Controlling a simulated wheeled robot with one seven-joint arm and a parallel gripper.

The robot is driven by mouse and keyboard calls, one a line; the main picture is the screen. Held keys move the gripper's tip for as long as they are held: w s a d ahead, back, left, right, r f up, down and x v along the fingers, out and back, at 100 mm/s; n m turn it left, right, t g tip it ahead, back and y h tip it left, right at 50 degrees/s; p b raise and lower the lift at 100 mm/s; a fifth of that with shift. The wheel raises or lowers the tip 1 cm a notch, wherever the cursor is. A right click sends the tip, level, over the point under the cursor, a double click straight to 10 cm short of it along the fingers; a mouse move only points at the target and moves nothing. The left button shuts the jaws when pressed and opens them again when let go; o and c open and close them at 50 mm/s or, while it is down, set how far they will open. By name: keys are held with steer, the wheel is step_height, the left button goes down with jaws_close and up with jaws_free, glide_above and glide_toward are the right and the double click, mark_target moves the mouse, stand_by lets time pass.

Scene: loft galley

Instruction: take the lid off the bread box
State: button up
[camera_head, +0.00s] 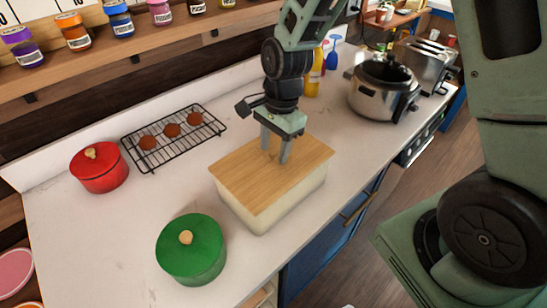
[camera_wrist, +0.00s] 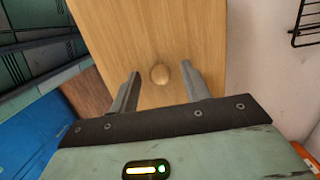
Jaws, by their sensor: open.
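The bread box (camera_head: 283,204) is a cream box on the white counter, near its front edge. Its flat wooden lid (camera_head: 245,187) lies on top and covers it. My gripper (camera_head: 275,158) points down over the middle of the lid. In the wrist view, a round wooden knob (camera_wrist: 160,74) stands on the lid (camera_wrist: 135,30), between and just beyond the tips of my open fingers (camera_wrist: 160,82). The fingers are apart from the knob on both sides. In the head view the knob is hidden by the gripper.
A green lidded pot (camera_head: 192,262) stands left of the box, and a red one (camera_head: 98,172) farther back. A black cooling rack (camera_head: 160,158) with round brown items is behind. A steel pot (camera_head: 372,103) and a yellow bottle (camera_head: 313,80) stand at the right.

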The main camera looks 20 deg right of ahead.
jaws_close()
steer(key=shift+r, duration=0.15)
